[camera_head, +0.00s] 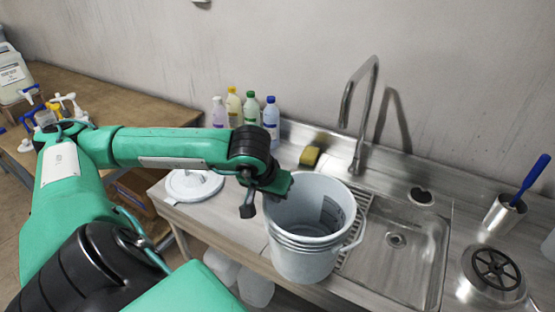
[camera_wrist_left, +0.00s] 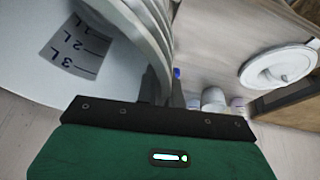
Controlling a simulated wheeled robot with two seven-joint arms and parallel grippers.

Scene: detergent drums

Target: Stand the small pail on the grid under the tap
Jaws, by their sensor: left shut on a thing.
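The small pail (camera_head: 303,258) is pale grey and open at the top. My left gripper (camera_head: 278,188) is shut on its rim on the left side. In the left wrist view, the pail's wall (camera_wrist_left: 35,80) fills the upper left, with litre marks inside, and the gripper (camera_wrist_left: 160,95) is at the bottom. The pail looks upright and hides part of the slatted grid (camera_head: 352,237). I cannot tell whether it hangs above the grid or touches it. The tap (camera_head: 358,110) arches behind it to the right. My right gripper is out of view.
The sink basin (camera_head: 400,265) lies right of the grid. A yellow sponge (camera_head: 310,156) and several bottles (camera_head: 250,108) stand behind the pail. A white lid (camera_head: 190,184) lies to the left on the counter. A metal cup with a blue brush (camera_head: 503,214) stands right.

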